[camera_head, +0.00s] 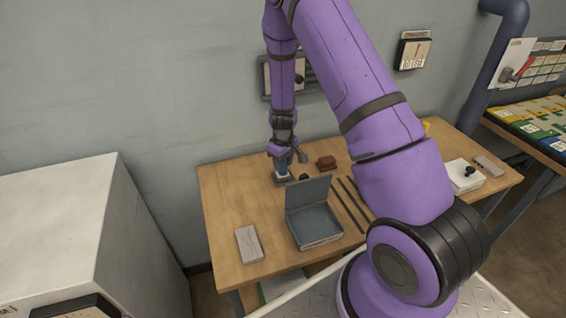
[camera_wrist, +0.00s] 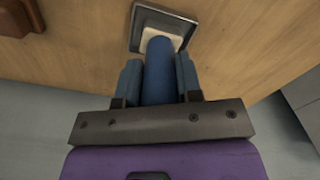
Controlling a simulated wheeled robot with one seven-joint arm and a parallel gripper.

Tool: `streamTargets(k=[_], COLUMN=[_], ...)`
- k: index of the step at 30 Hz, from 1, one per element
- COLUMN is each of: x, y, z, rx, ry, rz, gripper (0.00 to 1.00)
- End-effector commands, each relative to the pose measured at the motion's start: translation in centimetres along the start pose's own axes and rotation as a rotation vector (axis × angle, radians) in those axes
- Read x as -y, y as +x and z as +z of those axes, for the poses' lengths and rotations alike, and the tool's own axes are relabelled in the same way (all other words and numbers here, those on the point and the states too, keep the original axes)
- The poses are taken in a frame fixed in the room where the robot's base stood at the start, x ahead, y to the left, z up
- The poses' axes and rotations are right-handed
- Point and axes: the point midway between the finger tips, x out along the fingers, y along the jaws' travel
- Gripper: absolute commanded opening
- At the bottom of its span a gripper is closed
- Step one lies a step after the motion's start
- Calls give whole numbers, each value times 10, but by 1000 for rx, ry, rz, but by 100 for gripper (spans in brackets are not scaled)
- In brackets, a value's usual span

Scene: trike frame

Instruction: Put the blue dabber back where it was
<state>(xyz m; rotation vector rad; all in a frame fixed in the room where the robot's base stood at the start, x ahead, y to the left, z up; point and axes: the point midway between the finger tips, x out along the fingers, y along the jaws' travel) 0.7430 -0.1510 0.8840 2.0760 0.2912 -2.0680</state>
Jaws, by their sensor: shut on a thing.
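The blue dabber (camera_wrist: 158,72) is a blue cylinder with a pale block at its far end. My gripper (camera_wrist: 158,80) is shut on it, with one finger on each side. The dabber's pale end is over or in a small square grey tray (camera_wrist: 139,42); I cannot tell whether it touches the tray's floor. In the head view the dabber (camera_head: 281,168) shows below my gripper (camera_head: 283,157), at the back left of the wooden table. My gripper hides part of it there.
An open grey box (camera_head: 316,226) with a raised lid stands in front. A brown block (camera_head: 326,162) and a small dark knob (camera_head: 304,177) are to the right. A grey slab (camera_head: 249,244) lies at the front left. Dark rods (camera_head: 349,204) lie right of the box.

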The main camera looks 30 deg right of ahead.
Motion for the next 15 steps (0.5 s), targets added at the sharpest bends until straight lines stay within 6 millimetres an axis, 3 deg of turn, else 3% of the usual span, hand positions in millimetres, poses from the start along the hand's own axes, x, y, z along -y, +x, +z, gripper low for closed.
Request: streamTargets(k=[1, 2, 5, 15], x=[0, 0, 0, 0], y=[2, 2, 2, -2], z=[0, 0, 0, 0], rx=[1, 1, 0, 0], ry=[1, 1, 0, 0], rz=[0, 0, 0, 0], gripper=[5, 35, 58, 58])
